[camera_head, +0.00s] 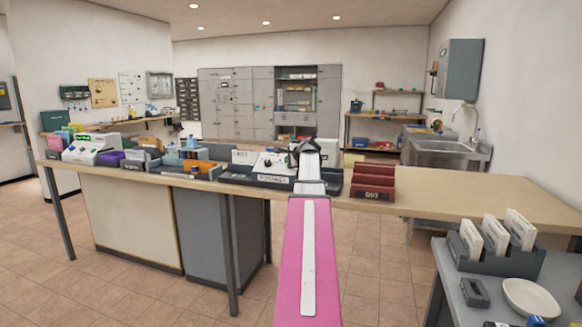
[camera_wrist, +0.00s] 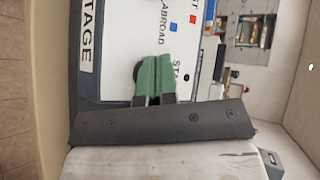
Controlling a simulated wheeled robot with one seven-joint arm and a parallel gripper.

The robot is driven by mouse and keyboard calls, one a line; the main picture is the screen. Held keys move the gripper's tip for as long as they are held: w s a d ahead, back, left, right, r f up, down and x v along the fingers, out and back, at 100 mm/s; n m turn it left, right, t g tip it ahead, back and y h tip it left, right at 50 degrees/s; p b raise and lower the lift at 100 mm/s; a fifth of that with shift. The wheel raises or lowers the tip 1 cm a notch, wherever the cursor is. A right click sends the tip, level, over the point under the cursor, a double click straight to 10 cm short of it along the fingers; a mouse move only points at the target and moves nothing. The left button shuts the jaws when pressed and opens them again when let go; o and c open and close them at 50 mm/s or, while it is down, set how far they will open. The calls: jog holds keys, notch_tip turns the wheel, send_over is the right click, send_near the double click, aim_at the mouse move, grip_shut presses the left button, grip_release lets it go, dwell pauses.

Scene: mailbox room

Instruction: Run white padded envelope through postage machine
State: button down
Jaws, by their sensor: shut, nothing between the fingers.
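The postage machine (camera_head: 272,164) stands on the long counter, a white unit with a dark front lettered POSTAGE. In the wrist view its white panel (camera_wrist: 116,32) fills the upper middle, seen sideways, with a red and a blue button and the words ABROAD and START, partly covered. My gripper (camera_wrist: 157,62) is shut and empty, its green finger pads together in front of the panel near START. I cannot tell whether they touch it. In the head view my arm hides the fingertips and part of the machine. I cannot make out a white padded envelope in either view.
A dark red tray marked OUT (camera_head: 372,184) stands right of my arm on the counter (camera_head: 450,195). Several trays and a white-green machine (camera_head: 90,149) crowd its left part. On the grey side table, a rack (camera_head: 497,258) holds white cards beside a white bowl (camera_head: 531,299).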

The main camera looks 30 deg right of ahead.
jog(key=shift+f, duration=0.1)
jog(key=shift+w+d+f, duration=0.2)
jog(key=shift+f, duration=0.05)
